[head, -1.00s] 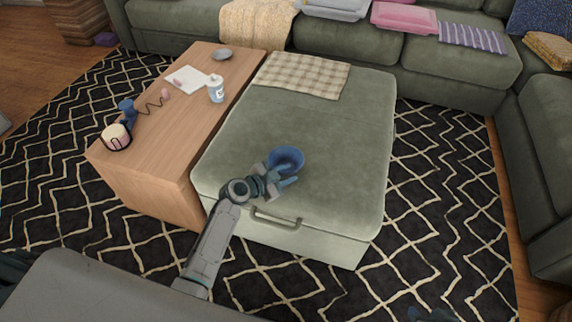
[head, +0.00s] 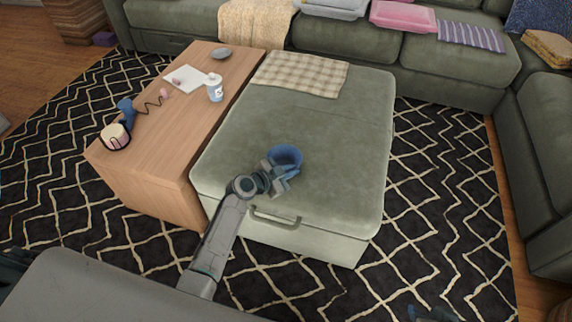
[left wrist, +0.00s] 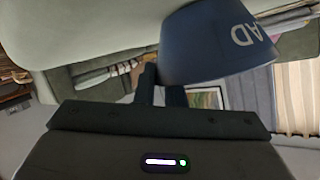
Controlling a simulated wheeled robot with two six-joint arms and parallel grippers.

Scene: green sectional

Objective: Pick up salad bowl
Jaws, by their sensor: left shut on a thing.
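The blue salad bowl (head: 286,156) is at the front part of the green ottoman (head: 330,135) in the head view. My left gripper (head: 279,176) is shut on the near side of the bowl. In the left wrist view the bowl (left wrist: 205,45) fills the upper middle, with pale letters on its side, and the gripper fingers (left wrist: 160,88) meet its edge. Whether the bowl touches the ottoman top is hard to tell. My right gripper is not clearly shown; only a dark blue part shows at the bottom right edge of the head view.
A checked cloth (head: 300,74) lies at the ottoman's back. Green sofas border the back and right. The ottoman's middle is clear.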

